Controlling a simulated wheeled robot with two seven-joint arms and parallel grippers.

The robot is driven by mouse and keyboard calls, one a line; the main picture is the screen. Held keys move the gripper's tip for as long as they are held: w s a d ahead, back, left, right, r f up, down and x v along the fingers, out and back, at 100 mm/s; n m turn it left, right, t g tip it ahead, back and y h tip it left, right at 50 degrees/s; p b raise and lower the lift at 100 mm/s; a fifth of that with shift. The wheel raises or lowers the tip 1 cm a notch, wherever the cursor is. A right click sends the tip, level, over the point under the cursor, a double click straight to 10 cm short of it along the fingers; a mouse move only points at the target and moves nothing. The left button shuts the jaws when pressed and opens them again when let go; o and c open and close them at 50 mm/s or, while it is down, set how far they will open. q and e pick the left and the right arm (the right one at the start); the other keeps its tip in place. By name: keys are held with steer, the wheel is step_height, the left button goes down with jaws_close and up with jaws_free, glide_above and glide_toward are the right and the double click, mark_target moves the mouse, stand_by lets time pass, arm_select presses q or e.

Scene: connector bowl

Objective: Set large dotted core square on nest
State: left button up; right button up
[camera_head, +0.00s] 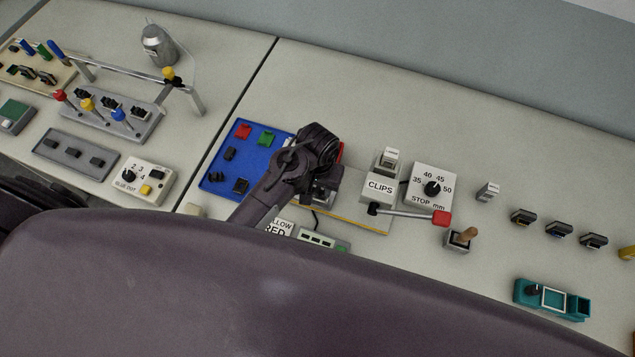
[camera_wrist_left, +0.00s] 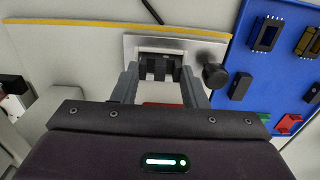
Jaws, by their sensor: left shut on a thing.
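My left gripper (camera_wrist_left: 158,72) is shut on a dark core (camera_wrist_left: 158,68), which shows as a black blocky piece between the two fingers. Its dot and its full outline cannot be made out. The core is at a pale metal nest (camera_wrist_left: 205,48) with a dark opening and a black knob at its side. It looks roughly in line with the nest, but whether it is seated or just above cannot be told. In the head view my left gripper (camera_head: 322,188) is over the fixture board (camera_head: 365,213), and its wrist hides most of the nest and the core. My right gripper is not in view.
A blue tray (camera_head: 213,178) with red, green and dark parts lies left of the nest. The CLIPS box (camera_head: 380,188), a red-tipped lever (camera_head: 440,218) and the STOP mm dial box (camera_head: 432,187) stand at its right. Several dark connectors (camera_head: 559,229) lie farther right.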

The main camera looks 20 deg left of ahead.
arm_select(q)
steer(key=o, duration=1.1)
steer(key=shift+c, duration=0.2)
